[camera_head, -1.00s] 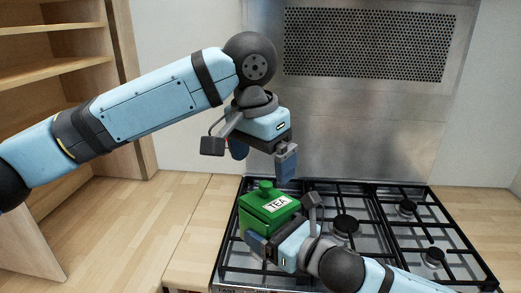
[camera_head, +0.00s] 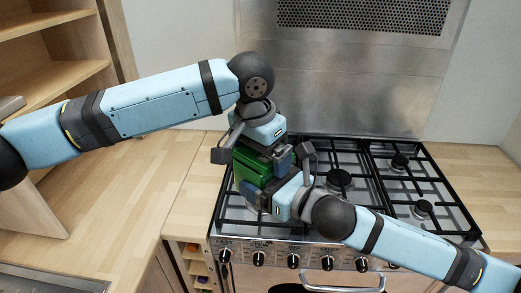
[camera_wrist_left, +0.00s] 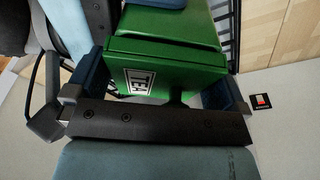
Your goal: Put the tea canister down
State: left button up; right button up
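The green tea canister (camera_head: 254,166) is over the left part of the cooktop. My right gripper (camera_head: 260,190) is shut on it from the near right side; its far finger is hidden. My left gripper (camera_head: 264,153) points down over the canister's top. Whether the canister touches the grate is hidden.
The range cooker (camera_head: 390,205) has black grates and front knobs, with a steel backsplash (camera_head: 350,80) behind. The wooden counter (camera_head: 188,205) to the left is clear. An open wooden shelf unit (camera_head: 60,40) stands at the far left.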

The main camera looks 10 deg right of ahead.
pick_arm(q)
jog(key=c, duration=0.7)
jog(key=o, duration=0.7)
jog(key=shift+o, duration=0.2)
jog(key=shift+r, duration=0.1)
